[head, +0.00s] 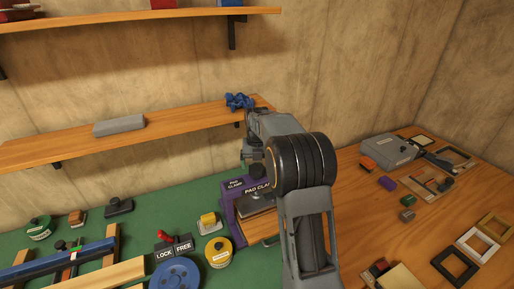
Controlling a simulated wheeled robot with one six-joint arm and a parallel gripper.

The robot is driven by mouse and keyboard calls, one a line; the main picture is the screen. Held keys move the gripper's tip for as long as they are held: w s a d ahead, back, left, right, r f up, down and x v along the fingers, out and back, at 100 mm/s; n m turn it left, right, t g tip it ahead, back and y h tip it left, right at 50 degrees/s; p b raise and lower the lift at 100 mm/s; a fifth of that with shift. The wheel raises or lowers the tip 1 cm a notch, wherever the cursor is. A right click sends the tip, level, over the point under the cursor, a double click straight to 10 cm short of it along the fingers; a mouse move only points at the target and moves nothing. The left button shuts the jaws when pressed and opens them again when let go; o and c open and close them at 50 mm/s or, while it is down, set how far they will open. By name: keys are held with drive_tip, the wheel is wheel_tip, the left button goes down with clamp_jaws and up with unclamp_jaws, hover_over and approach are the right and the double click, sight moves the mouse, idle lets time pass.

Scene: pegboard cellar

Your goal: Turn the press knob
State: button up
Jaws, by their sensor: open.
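No part is plainly labelled as the press knob. A grey box-shaped machine (392,149) with small pale labels stands on the wooden bench at the right; I cannot make out a knob on it. A round blue wheel (175,276) lies at the bottom, beside a plate (176,249) marked LOCK and FREE with a red lever on it. My gripper (250,153) is open in front of the wall, above the purple clamp unit (233,185) marked PAD CLAMP. My own wrist partly hides it and the clamp unit. It appears apart from the grey machine and the blue wheel.
A wooden shelf (75,147) holds a grey block and a blue bundle; another shelf is above. Tape rolls and blocks lie on the green mat (150,212). Several frames and small blocks occupy the right bench. A rail fixture (65,262) fills the lower left.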

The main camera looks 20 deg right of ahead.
sight(257, 168)
wheel_tip(257, 168, up, 12)
idle(0.4)
drive_tip(key=shift+f, duration=0.2)
